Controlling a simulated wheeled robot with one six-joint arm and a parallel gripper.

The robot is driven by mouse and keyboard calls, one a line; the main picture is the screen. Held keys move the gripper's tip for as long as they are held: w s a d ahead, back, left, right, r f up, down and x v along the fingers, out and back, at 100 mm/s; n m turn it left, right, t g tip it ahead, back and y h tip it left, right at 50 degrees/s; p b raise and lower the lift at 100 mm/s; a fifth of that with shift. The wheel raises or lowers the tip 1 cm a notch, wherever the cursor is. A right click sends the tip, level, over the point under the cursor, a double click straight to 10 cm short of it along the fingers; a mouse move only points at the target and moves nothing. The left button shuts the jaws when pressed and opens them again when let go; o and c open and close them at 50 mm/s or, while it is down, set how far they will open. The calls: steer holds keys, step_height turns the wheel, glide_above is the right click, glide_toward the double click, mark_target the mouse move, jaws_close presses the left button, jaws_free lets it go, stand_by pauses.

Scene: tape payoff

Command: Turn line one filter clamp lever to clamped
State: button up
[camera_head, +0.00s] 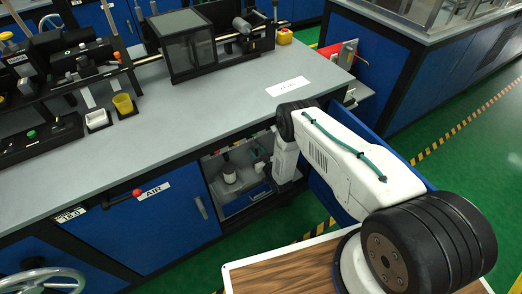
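My arm reaches from the lower right to the open cabinet under the grey bench. The end of my arm is at the right side of the cabinet opening, where small dark and grey parts sit in shadow. I cannot make out my gripper's fingers or whether they are apart. Inside the cabinet stands a white, cylinder-like fitting (229,173) with a dark top, perhaps the filter. I cannot pick out the filter clamp lever or its position with certainty. My wrist hides part of the cabinet's right side.
The bench top (200,105) has a wide clear stretch. A red-knobbed AIR lever (137,193) sits on the bench front, left of the cabinet. A handwheel (42,281) is at the lower left. A wood-grain top with a white rim (228,284) lies at the bottom.

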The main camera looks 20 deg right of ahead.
steer(key=v, duration=0.7)
steer(key=shift+s, duration=0.3)
